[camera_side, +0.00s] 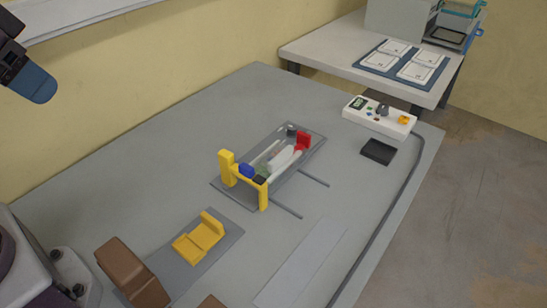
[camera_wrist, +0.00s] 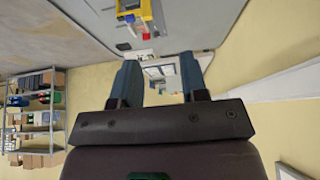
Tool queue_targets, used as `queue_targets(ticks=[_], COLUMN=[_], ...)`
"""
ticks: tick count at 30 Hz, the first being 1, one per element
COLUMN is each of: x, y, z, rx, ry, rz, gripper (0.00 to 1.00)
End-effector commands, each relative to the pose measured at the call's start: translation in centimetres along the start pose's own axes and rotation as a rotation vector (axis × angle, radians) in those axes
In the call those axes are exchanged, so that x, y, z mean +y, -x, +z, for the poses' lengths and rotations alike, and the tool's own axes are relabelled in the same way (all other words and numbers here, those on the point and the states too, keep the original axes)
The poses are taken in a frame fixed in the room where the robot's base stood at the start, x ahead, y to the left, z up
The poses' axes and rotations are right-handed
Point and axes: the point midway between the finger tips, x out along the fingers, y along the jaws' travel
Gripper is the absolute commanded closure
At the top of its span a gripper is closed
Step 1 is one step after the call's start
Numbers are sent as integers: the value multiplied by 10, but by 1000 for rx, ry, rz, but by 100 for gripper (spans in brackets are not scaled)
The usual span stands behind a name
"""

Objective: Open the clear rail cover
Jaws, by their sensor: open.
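The rail assembly sits near the middle of the table in the side view. Its clear cover (camera_side: 285,155) appears to lie over the pale parts between a yellow frame (camera_side: 243,181) at the near end and a red block (camera_side: 303,141) at the far end. A blue block (camera_side: 246,170) is beside the yellow frame. In the wrist view, the yellow frame (camera_wrist: 134,10) shows small at the top. My gripper (camera_wrist: 160,64) is open and empty, with two blue fingers spread. In the side view only part of my gripper (camera_side: 32,84) shows, at upper left, high and far from the cover.
A yellow cradle (camera_side: 199,241) on a grey plate and a brown block (camera_side: 130,272) stand at the near left. A white control box (camera_side: 379,116) and black pad (camera_side: 378,151) are at the right. A cable runs along the right edge. Free table surrounds the assembly.

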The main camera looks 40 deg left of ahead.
Motion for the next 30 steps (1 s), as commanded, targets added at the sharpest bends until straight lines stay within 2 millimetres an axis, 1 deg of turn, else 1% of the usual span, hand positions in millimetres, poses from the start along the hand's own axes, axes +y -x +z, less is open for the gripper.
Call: queue_targets(ticks=[3,5,8,11,14,17,20,21,23,24,30], x=[4,7,14,24,36,50,65,72,82,89,123], y=[-15,-24,-40,-59,-82,-111,-144,-158,-181,-196,-274], z=[3,-2,-21,-48,-74,-99,-121,-129,-140,-146,-170], rx=[-74,-120,-193,-259,-317,-371,-419,-438,-463,-480,-536], ry=[-16,-30,-58,-81,-97,-108,-116,-117,-118,-118,-100], rz=[8,13,22,30,34,35,35,33,31,29,15], gripper=[60,60,60,60,60,60,60,60,60,60,60])
